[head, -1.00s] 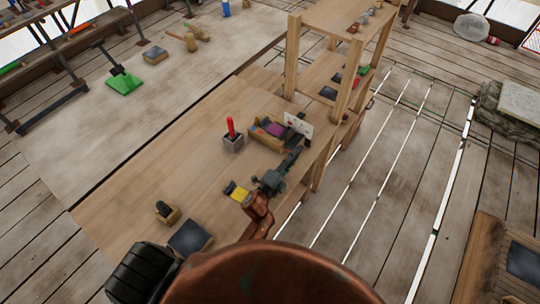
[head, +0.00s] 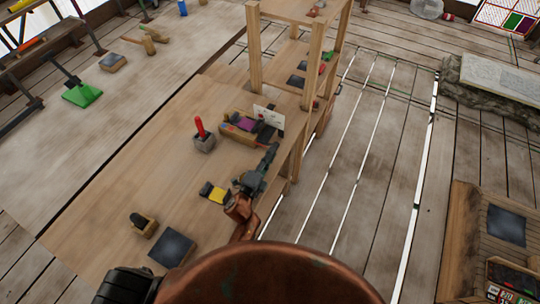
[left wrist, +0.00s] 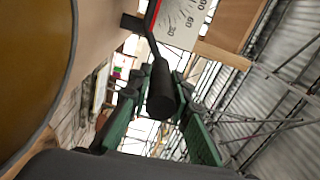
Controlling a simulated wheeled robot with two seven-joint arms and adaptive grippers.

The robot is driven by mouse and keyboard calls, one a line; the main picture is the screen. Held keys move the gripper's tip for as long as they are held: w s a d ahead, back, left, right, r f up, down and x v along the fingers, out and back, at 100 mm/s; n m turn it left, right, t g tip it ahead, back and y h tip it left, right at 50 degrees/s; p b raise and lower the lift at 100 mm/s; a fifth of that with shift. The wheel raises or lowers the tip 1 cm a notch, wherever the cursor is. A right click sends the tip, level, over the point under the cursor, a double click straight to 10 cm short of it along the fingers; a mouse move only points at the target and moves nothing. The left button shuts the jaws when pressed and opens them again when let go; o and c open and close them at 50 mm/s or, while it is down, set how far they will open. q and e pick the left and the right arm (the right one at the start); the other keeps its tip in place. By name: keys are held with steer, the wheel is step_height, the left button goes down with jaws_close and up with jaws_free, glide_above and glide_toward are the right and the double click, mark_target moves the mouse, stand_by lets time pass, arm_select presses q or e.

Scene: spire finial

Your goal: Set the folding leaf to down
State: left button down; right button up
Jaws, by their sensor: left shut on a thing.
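A black lever with a thick round handle (left wrist: 162,92) shows in the left wrist view, beside a white dial plate (left wrist: 183,18) with numbers. The plate also stands at the table's right edge in the head view (head: 268,117). My left gripper (head: 268,157) is at that edge, just in front of the plate. In the left wrist view its green fingers (left wrist: 160,112) are on both sides of the handle, shut on it. I cannot single out the folding leaf with certainty, nor tell its angle. My right gripper is not in view.
On the wooden table (head: 130,180) stand an open box (head: 237,130) with coloured things, a grey holder (head: 203,142) with a red stick, a yellow-and-black block (head: 215,193) and a dark square pad (head: 172,248). A wooden shelf frame (head: 312,60) rises at the far end.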

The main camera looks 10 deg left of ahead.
arm_select(q)
steer(key=shift+a+f, duration=0.15)
steer(key=shift+f, duration=0.05)
steer(key=c, duration=1.8)
jaws_free()
steer(key=shift+o, duration=0.2)
steer(key=shift+r, duration=0.1)
step_height(320, 180, up, 10)
